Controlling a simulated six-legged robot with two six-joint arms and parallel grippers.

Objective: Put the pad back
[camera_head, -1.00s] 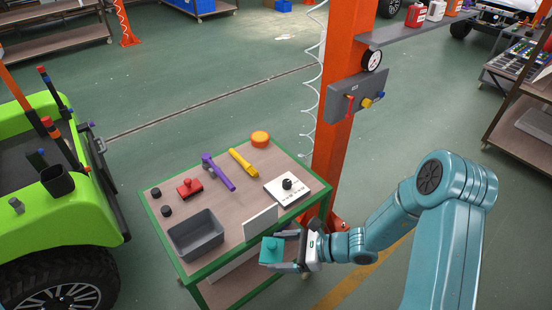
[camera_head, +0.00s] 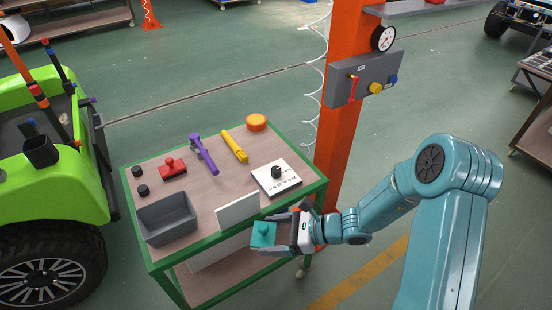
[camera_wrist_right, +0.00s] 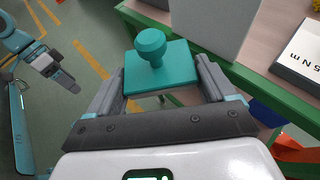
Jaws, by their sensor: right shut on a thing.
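A teal pad with a round knob on top (camera_head: 263,235) is held in my right gripper (camera_head: 284,236), just off the table's front edge. In the right wrist view the teal pad (camera_wrist_right: 160,72) sits between the two grey fingers, which are shut on it with the knob facing up. A similar red pad with a knob (camera_head: 173,168) lies on the table. My left gripper (camera_wrist_right: 62,78) shows small at the left of the right wrist view; its jaws are too small to read.
The green-framed table (camera_head: 232,178) holds a grey bin (camera_head: 167,222), an upright white panel (camera_head: 238,210), a white box with a black knob (camera_head: 276,180), purple (camera_head: 203,153) and yellow tools (camera_head: 234,146), and an orange disc (camera_head: 256,122). An orange post (camera_head: 345,130) stands behind.

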